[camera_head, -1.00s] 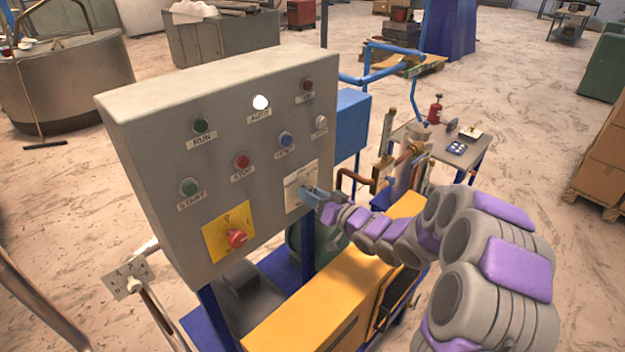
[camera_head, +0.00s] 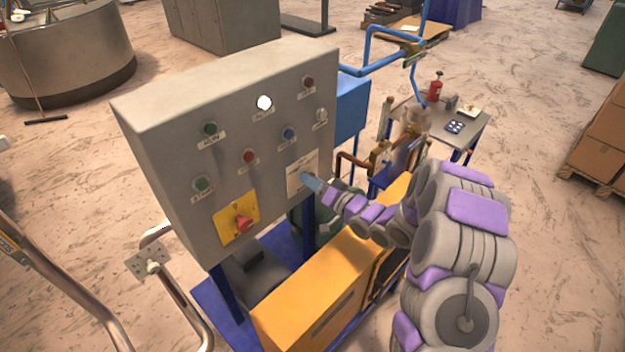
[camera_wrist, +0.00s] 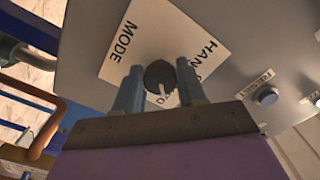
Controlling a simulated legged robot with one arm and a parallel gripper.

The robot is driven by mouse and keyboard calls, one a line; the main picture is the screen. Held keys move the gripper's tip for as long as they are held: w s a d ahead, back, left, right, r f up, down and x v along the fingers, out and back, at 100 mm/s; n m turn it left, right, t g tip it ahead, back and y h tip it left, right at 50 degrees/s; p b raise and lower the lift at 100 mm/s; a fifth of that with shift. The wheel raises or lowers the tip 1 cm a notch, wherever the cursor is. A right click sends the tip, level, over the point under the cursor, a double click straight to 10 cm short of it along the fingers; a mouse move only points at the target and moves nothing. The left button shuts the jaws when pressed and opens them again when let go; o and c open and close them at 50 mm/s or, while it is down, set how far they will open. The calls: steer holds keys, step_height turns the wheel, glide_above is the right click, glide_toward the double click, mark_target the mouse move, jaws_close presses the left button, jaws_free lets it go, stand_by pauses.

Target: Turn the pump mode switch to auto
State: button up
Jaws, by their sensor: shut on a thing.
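The pump mode switch is a round dark knob (camera_wrist: 158,76) on a white plate (camera_wrist: 140,35) marked MODE and HAND; a third word is partly covered. A light mark shows at the knob's lower edge, towards the covered word. My gripper (camera_wrist: 160,72) has one finger on each side of the knob and is shut on it. In the head view, my gripper (camera_head: 311,182) reaches the white plate (camera_head: 297,171) at the lower right of the grey control panel (camera_head: 190,105). The knob itself is hidden there.
Several coloured buttons and lamps, including a bright white lamp (camera_head: 264,102), sit above the plate. A red rotary switch (camera_head: 243,224) on a yellow plate is to the left. A yellow machine housing (camera_head: 335,295) lies below my arm. Blue pipes (camera_head: 385,40) stand behind the panel.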

steer(key=shift+d, duration=0.1)
steer(key=o, duration=1.1)
steer(key=shift+w, duration=0.1)
steer(key=shift+c, duration=0.2)
steer(key=b+v, duration=0.1)
steer(key=v, duration=1.6)
steer(key=shift+d, duration=0.25)
